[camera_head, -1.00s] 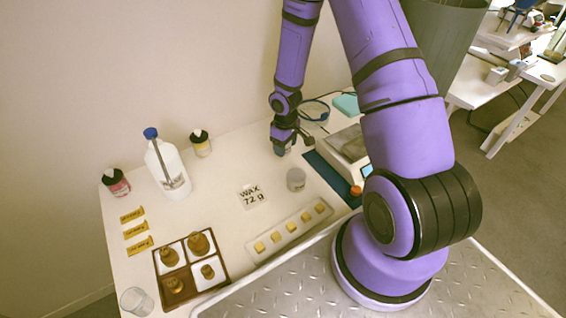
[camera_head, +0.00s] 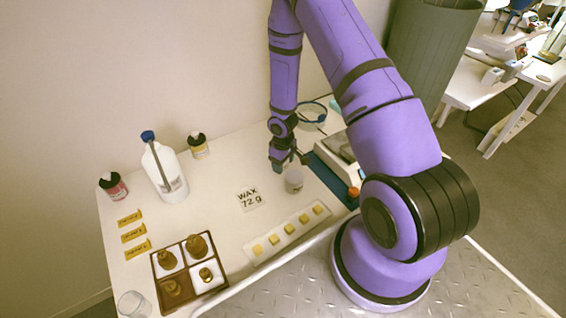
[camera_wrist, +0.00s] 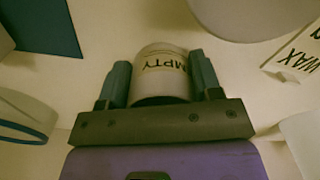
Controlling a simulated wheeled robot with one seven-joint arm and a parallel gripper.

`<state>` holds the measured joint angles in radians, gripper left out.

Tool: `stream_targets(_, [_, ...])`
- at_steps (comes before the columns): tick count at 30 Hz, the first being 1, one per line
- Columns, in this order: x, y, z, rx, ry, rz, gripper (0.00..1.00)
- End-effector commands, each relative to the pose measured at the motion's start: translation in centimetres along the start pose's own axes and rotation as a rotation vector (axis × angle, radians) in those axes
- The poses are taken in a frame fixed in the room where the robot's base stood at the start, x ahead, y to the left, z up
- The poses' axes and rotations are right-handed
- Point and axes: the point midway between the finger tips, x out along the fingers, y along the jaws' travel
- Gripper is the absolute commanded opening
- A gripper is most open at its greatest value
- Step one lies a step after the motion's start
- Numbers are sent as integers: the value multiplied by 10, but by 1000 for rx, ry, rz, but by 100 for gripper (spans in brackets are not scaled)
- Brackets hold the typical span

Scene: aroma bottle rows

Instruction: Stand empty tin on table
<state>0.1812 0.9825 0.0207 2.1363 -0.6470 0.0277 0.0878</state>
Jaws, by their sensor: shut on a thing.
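My gripper (camera_head: 279,166) is over the white table, just left of and behind a pale tin (camera_head: 294,182) that stands there. In the wrist view, my gripper (camera_wrist: 160,85) is shut on the empty tin (camera_wrist: 160,65), with one finger on each side. The held tin is pale, and its label reads "MPTY" upside down, with the rest out of sight. In the head view, the fingers mostly hide it. I cannot tell whether its base touches the table. A pale round thing at the wrist view's top edge (camera_wrist: 245,12) is probably the standing tin.
The "WAX 72 g" card (camera_head: 250,198) lies left of the standing tin. A tray of wax cubes (camera_head: 289,234) is in front. A blue mat (camera_head: 327,178) with a scale (camera_head: 342,152) is to the right. A white bottle (camera_head: 165,172) stands left, with clear table between.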

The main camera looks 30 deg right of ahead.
Motion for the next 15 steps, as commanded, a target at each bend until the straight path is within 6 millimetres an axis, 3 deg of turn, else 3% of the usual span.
stream_targets(2, [2,0,0,0,-1,0,36])
stream_targets(3, [2,0,0,0,0,0,63])
stream_targets(6, [2,0,0,0,0,0,84])
stream_targets(15, [1,0,0,0,0,0,84])
